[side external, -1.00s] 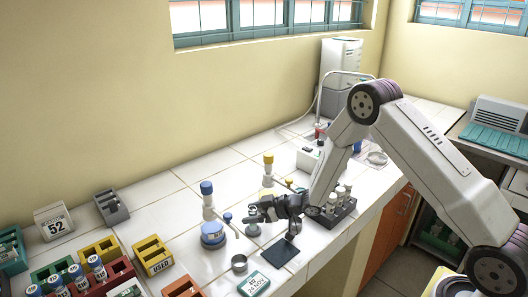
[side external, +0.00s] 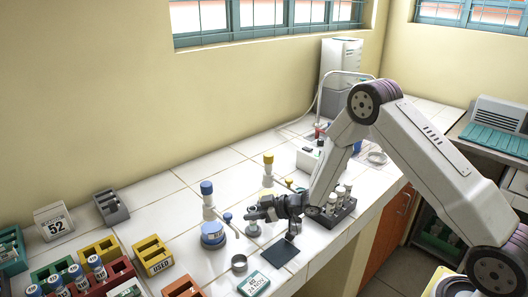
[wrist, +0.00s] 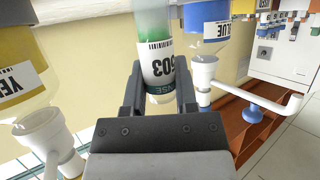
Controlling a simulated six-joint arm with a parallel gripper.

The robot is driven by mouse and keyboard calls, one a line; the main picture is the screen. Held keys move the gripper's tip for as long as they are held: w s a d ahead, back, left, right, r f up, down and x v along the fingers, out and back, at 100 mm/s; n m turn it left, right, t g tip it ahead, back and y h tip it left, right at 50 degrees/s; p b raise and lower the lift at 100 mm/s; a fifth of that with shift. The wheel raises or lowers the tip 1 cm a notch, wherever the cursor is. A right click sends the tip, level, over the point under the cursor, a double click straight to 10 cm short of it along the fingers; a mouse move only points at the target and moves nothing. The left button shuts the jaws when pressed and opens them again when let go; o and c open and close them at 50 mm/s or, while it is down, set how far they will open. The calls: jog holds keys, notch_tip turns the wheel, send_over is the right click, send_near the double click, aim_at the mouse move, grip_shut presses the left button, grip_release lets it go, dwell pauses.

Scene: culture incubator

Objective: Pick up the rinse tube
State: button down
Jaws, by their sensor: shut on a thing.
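The rinse tube (wrist: 160,62) is in the wrist view, between my two fingers. In the side view my gripper (side external: 258,213) is low over the bench, beside the blue-capped dispenser (side external: 207,188). The tube is small and mostly hidden there, so I cannot tell whether its lower end touches anything.
A yellow-capped dispenser (side external: 268,160) stands behind my gripper. A rack of tubes (side external: 346,212) is to the right. Coloured racks (side external: 152,254) fill the left.

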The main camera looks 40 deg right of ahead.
jog(key=shift+r, duration=0.15)
jog(key=shift+r, duration=0.85)
jog(key=s+r, duration=1.1)
jog(key=s, duration=0.3)
jog(key=shift+d, duration=0.25)
jog(key=shift+w, duration=0.1)
